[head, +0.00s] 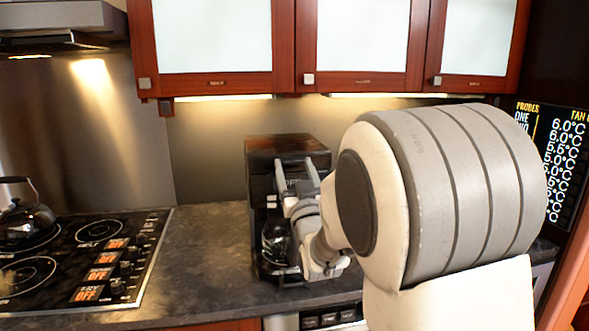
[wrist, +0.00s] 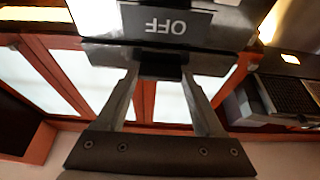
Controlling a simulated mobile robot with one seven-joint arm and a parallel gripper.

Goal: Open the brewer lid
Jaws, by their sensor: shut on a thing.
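The brewer (head: 257,185) is a dark coffee machine on the counter, with a round dark glass pot (head: 277,243) in its lower part. Its lid (head: 286,145) is the dark brown top; it looks down, though my gripper hides part of its front. My gripper (head: 296,168) is at the brewer's upper front. In the wrist view my gripper (wrist: 160,72) has its two fingers on either side of a small dark tab (wrist: 160,62) below the panel marked OFF (wrist: 166,24), and is shut on it. The tab appears to belong to the lid.
A black stovetop (head: 85,255) with a kettle (head: 28,222) is to the left. Bare counter (head: 205,240) lies between stove and brewer. Red-framed cabinets (head: 215,45) hang above the brewer. A dark temperature display (head: 565,160) stands at right. My arm hides the counter right of the brewer.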

